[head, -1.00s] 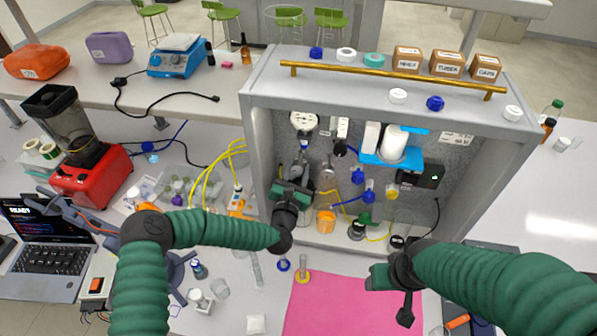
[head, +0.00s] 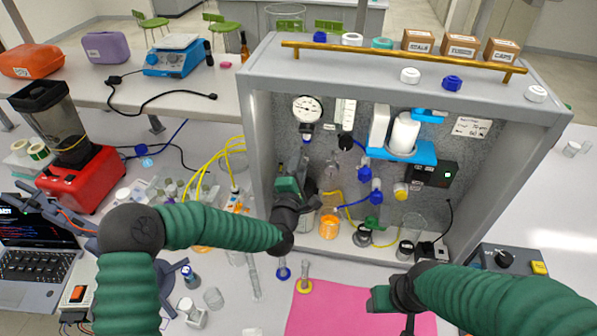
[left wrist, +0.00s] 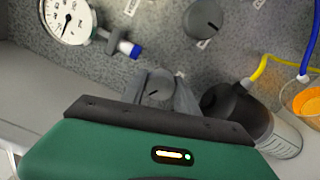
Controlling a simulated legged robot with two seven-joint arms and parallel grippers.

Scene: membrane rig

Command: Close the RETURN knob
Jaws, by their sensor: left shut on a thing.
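My left gripper (head: 300,170) reaches into the left part of the grey rig (head: 258,150), at its back panel. In the left wrist view, its fingers (left wrist: 157,92) are closed around a small grey knob (left wrist: 155,86) on the panel. A second, dark round knob (left wrist: 203,17) is up and to the right, clear of the fingers. The labels by the knobs are too small or blurred to read, so I cannot confirm which is RETURN. My right gripper (head: 378,299) hangs over the pink mat (head: 335,312), away from the panel; its jaw opening is unclear.
A pressure gauge (head: 307,108) sits above my left gripper. A beaker of orange liquid (head: 329,227), blue fittings and tubing are close on its right. The rig's left side wall stands close beside it. Small glassware stands in front of the rig.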

